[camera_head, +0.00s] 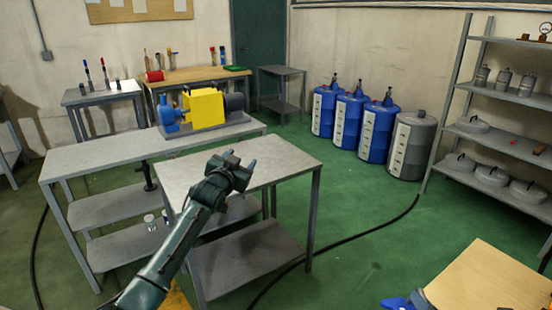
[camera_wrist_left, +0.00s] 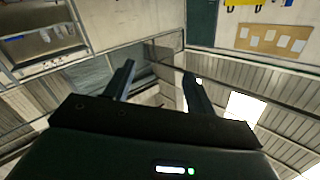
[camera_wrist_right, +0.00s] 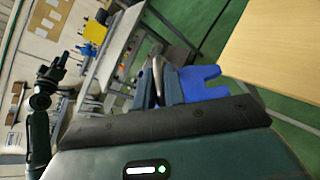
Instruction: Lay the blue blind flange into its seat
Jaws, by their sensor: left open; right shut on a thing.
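A blue piece (camera_wrist_right: 205,82), which I take to be the blind flange, shows in the right wrist view with a grey curved handle (camera_wrist_right: 157,68). My right gripper (camera_wrist_right: 158,88) is shut on this handle. In the head view part of the blue piece (camera_head: 405,302) shows at the bottom edge, beside the wooden tabletop; the right gripper is not clear there. My left gripper (camera_head: 241,159) is open and empty above the grey front table; its spread fingers also show in the left wrist view (camera_wrist_left: 158,82). I cannot make out the flange's seat.
A wooden tabletop (camera_head: 497,283) is at the lower right. The grey front table (camera_head: 285,155) adjoins a long bench (camera_head: 100,160) with a yellow and blue pump (camera_head: 203,108). Blue drums (camera_head: 378,132) and a shelf rack (camera_head: 500,138) stand behind. A black hose (camera_head: 350,236) crosses the green floor.

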